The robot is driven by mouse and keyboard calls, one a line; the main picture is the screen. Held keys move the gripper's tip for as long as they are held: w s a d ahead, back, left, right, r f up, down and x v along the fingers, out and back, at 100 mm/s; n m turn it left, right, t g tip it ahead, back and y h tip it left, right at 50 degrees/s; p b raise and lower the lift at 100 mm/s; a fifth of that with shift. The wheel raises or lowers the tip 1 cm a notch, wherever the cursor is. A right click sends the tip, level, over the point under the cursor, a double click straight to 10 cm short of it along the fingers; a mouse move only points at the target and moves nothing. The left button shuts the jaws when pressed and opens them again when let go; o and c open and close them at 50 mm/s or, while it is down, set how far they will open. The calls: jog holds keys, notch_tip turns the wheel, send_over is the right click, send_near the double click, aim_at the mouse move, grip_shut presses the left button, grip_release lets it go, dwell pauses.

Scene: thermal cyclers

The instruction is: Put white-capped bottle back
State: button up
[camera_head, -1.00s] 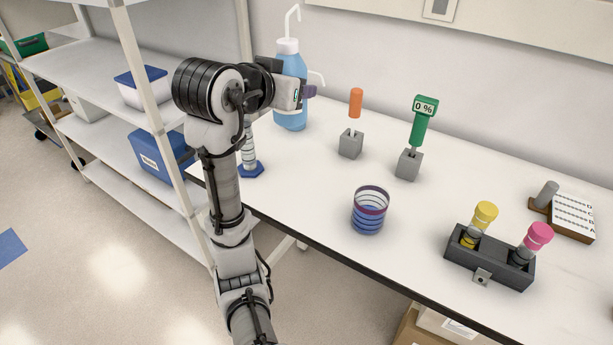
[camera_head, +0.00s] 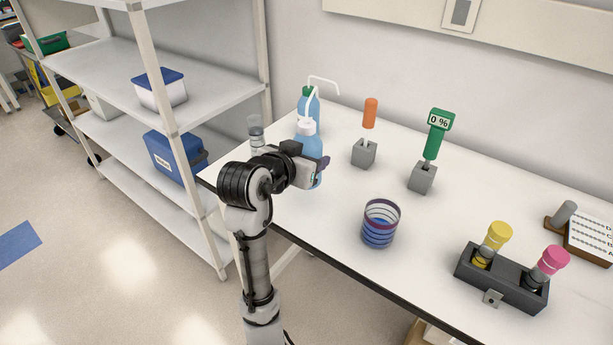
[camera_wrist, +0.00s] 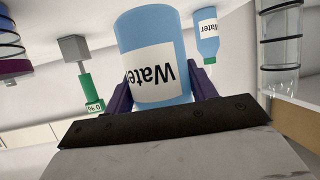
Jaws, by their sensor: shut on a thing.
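The white-capped bottle (camera_head: 308,143) is blue, with a white spout. My gripper (camera_head: 317,170) is shut on its body, and my wrist hides part of it. In the wrist view the bottle (camera_wrist: 152,30) fills the space between the purple fingers (camera_wrist: 160,92), its "Water" label upside down in the picture. A similar green-capped blue bottle (camera_head: 313,107) stands behind it on the bench, and also shows in the wrist view (camera_wrist: 208,38). I cannot tell whether the held bottle touches the bench.
A clear cylinder (camera_head: 256,133) stands close left of my gripper. An orange-handled tool (camera_head: 370,113) and a green "0 %" device (camera_head: 437,135) stand in grey blocks to the right. A striped cup (camera_head: 380,224) is nearer the front edge. Shelving (camera_head: 200,105) stands left.

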jog(key=shift+f, duration=2.8)
jog(key=shift+f, duration=0.2)
jog(key=o, duration=0.7)
jog(key=shift+r, duration=0.25)
jog(key=b+v, duration=0.1)
jog(key=v, duration=1.1)
jog(key=shift+f, duration=0.1)
